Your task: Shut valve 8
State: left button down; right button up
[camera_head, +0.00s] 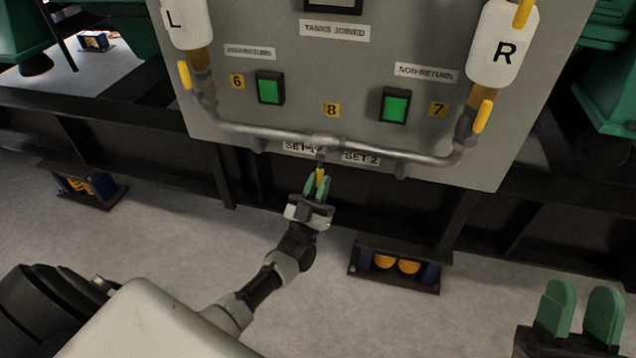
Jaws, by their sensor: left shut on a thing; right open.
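Valve 8 sits at the middle of the grey pipe (325,141), under the yellow label 8 (331,110). Its yellow handle (320,176) hangs below the pipe. My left gripper (318,187) is shut on that handle, its green fingertips on either side of it. The fingers hide part of the handle, so its exact angle is hard to tell. My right gripper (580,308) is open and empty at the lower right, well away from the panel.
The grey panel (330,70) carries tanks L (186,22) and R (503,45). Yellow handles stand near label 6 (184,75) and label 7 (483,116). Two green indicators (270,88) face me. Dark rails run behind the panel; the floor (160,235) in front is mostly clear.

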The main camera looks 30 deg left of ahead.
pick_arm(q)
jog(key=c, duration=1.1)
grip_release()
jog(key=shift+s+f, duration=0.1)
jog(key=v, duration=1)
jog(key=shift+s+f, duration=0.2)
jog(key=shift+s, duration=0.05)
pick_arm(e)
jog(key=shift+w+f+g+h, duration=0.2)
jog(key=shift+w+g+h, duration=0.05)
jog(key=shift+g+h, duration=0.05)
